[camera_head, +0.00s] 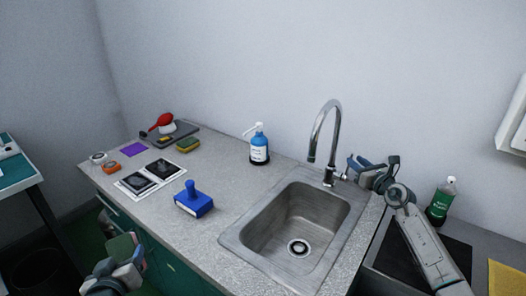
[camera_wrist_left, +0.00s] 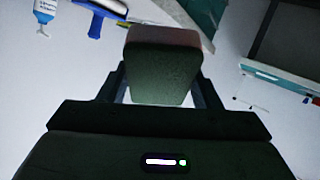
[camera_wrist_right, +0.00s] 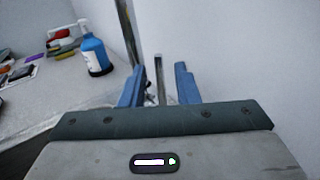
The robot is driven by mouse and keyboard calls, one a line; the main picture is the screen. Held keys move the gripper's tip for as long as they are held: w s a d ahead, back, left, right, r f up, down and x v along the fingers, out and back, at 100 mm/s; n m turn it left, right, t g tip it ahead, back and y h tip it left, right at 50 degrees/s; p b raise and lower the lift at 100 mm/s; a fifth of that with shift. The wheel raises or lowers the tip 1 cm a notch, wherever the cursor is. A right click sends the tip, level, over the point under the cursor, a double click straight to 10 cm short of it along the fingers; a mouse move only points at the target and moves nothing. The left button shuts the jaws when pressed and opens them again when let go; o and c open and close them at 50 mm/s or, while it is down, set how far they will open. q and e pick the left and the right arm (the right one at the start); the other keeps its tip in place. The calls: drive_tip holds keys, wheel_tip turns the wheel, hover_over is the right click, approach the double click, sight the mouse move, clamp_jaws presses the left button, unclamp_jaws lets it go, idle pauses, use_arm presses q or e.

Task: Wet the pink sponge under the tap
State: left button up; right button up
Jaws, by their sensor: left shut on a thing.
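My left gripper (camera_head: 128,268) is shut on the sponge, low at the left front corner of the counter. In the left wrist view the sponge (camera_wrist_left: 163,70) is a block with a pinkish top edge and a dark green face, held between the fingers. My right gripper (camera_head: 365,168) is at the tap's lever side. In the right wrist view its blue fingers (camera_wrist_right: 158,85) are apart, with a thin metal post, seemingly the lever, between them; contact cannot be told.
A green bottle (camera_head: 441,202) stands at right.

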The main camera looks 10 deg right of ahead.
sight(351, 156)
drive_tip(key=shift+w+a+r, duration=0.1)
drive_tip(key=shift+w+a, duration=0.05)
drive_tip(key=shift+w, duration=0.8)
drive_tip(key=shift+w+a, duration=0.1)
drive_tip(key=shift+w, duration=0.8)
drive_tip(key=shift+s+r, duration=0.1)
clamp_jaws()
